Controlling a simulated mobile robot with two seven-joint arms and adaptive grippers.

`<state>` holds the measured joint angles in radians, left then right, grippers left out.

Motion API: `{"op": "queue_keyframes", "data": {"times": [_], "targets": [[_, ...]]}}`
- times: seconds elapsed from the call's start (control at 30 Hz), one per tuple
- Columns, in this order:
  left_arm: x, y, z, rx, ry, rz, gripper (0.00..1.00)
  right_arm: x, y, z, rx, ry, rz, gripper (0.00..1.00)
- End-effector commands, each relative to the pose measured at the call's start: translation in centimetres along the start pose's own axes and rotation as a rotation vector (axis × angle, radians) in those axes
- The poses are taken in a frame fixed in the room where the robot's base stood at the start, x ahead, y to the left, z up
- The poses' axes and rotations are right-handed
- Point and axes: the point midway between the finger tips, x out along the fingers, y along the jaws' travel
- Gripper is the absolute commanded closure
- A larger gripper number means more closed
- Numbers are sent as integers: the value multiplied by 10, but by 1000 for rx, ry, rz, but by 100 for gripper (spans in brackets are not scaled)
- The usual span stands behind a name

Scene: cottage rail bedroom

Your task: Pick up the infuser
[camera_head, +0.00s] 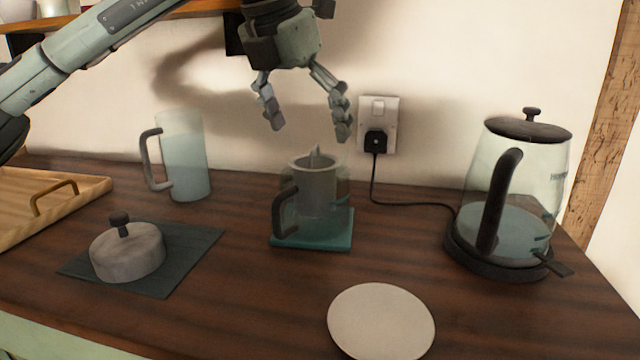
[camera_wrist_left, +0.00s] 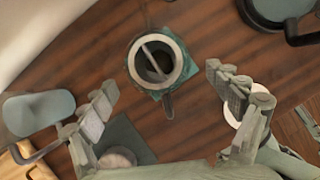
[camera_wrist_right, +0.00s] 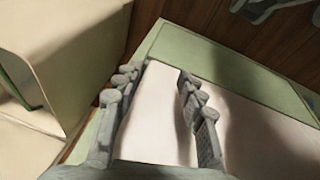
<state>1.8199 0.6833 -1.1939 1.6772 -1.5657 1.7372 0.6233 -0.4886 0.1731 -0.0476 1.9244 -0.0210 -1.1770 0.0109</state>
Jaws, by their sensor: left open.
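The infuser (camera_head: 316,186) is a grey metal cup with a thin bar standing up across its top. It sits inside a clear glass pot with a dark handle (camera_head: 286,216), on a teal mat (camera_head: 338,236). The left wrist view looks down on the infuser (camera_wrist_left: 155,60), its round mouth crossed by the bar. My left gripper (camera_head: 307,125) is open and empty, above the infuser and apart from it, fingers pointing down. My right gripper (camera_wrist_right: 160,82) shows only in the right wrist view, its fingers apart with nothing between them, low by a pale green cabinet front.
A glass jug (camera_head: 184,156) stands at the back left, near a wooden tray (camera_head: 92,190). A grey lid (camera_head: 128,252) lies on a dark mat (camera_head: 192,243). A kettle (camera_head: 512,195) stands right, its cord running to a wall socket (camera_head: 379,110). A pale disc (camera_head: 381,321) lies in front.

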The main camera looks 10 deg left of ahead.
Motion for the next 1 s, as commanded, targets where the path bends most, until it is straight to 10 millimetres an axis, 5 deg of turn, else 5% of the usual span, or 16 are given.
{"op": "queue_keyframes", "data": {"times": [0.4, 0.7, 1.0], "targets": [[55, 8, -3, 0, 3, -1, 10, 15, -4, 6, 2, -5, -11, 60], [62, 8, -2, 1, 0, -1, 10, 18, -4, 7, 3, -7, -12, 60], [62, 8, -2, 1, 1, -1, 45, 18, -5, 7, 2, -7, -13, 60]]}}
